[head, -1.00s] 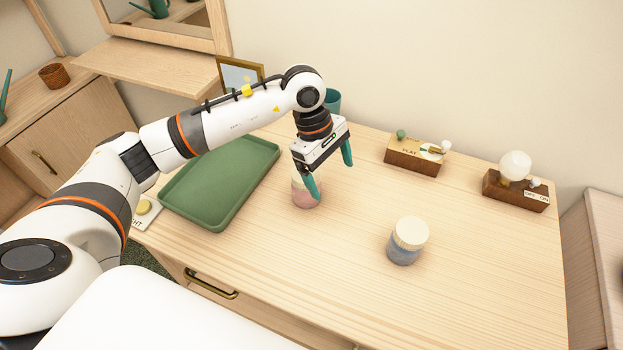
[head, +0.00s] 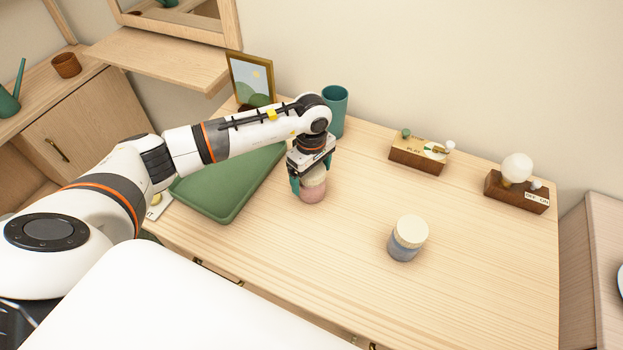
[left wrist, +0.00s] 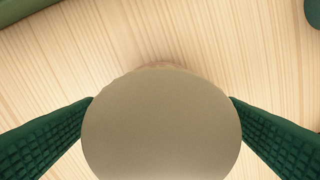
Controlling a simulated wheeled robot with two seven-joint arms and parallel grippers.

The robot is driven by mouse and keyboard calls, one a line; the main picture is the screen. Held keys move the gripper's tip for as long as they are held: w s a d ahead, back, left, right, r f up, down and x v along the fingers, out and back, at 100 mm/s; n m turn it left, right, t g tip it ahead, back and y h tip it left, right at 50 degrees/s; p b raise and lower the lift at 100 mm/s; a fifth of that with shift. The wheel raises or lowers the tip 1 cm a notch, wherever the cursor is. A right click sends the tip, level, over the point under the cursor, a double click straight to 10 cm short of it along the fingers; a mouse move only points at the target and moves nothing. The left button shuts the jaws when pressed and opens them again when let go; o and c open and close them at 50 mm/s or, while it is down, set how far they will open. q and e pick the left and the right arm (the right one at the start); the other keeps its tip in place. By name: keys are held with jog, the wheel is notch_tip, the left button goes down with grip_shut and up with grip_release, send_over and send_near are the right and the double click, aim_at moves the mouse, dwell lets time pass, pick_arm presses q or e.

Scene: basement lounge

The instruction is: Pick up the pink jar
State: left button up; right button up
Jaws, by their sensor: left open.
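The pink jar (head: 313,190) stands upright on the wooden table, right of the green tray, with a cream lid. My left gripper (head: 312,176) is lowered over it, its green fingers on either side of the jar. In the left wrist view the round lid (left wrist: 161,125) fills the middle, between the two open fingers of the left gripper (left wrist: 163,112). The lid's edges come very close to the fingertips; I cannot tell whether they touch. My right gripper is not in view.
The green tray (head: 225,205) lies to the left. A teal cup (head: 336,108) and a picture frame (head: 250,78) stand behind. Two wooden blocks (head: 418,155) (head: 516,190) sit at the back right. The table's right front is clear.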

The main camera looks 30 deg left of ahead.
pick_arm(q)
jog(key=shift+f, duration=1.15)
jog(key=c, duration=1.1)
jog(key=shift+c, duration=0.2)
jog(key=shift+w+r, duration=0.1)
jog(key=shift+r, duration=0.1)
